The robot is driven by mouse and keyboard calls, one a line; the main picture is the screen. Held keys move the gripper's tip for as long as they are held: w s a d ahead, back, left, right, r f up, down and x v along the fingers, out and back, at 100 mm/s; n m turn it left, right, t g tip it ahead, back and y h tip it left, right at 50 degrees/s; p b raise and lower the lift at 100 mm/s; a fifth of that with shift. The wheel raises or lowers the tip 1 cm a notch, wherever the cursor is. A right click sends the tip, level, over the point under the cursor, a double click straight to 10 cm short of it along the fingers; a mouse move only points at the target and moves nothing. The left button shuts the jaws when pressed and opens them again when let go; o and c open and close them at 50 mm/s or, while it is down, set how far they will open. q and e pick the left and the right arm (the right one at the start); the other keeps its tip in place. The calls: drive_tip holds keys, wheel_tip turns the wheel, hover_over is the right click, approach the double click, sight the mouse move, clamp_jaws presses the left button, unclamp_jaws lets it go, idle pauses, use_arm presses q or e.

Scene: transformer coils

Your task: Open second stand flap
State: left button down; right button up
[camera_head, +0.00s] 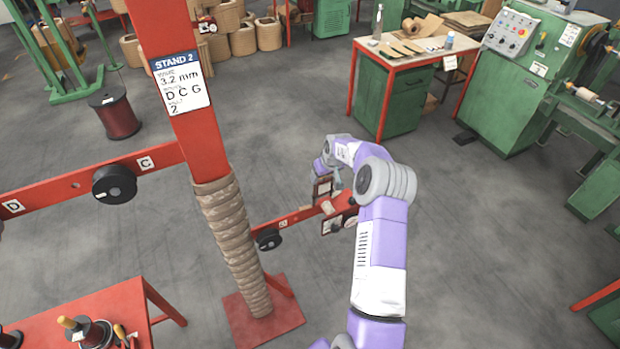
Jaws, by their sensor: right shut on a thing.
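Stand 2 is a red post (196,125) with a white and blue sign (180,82) reading "STAND 2", 3.2 mm, D C G, 2. Its lower part is wrapped in tan cord (235,240). A low red arm (297,218) marked G reaches right from it, with a small framed flap (323,188) by its outer end. My right arm comes in from the bottom and bends over this end. My right gripper (335,190) is small and partly hidden there, shut on the flap; its exact grip is hard to see. My left gripper is out of view.
A red upper arm (60,196) marked C and D carries a black spool (114,184). Another black spool (269,240) sits on the low arm. A red table (110,302) with spools is bottom left. A green workbench (388,98) and machine (510,85) stand behind; grey floor between is clear.

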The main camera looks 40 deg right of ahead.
drive_tip(key=shift+w+r, duration=0.15)
drive_tip(key=shift+w, duration=0.2)
drive_tip(key=o, duration=1.2)
drive_tip(key=shift+o, duration=1.1)
drive_tip(key=shift+s, duration=0.1)
drive_tip(key=v, duration=0.7)
drive_tip(key=shift+b, duration=0.3)
drive_tip(key=shift+r, duration=0.15)
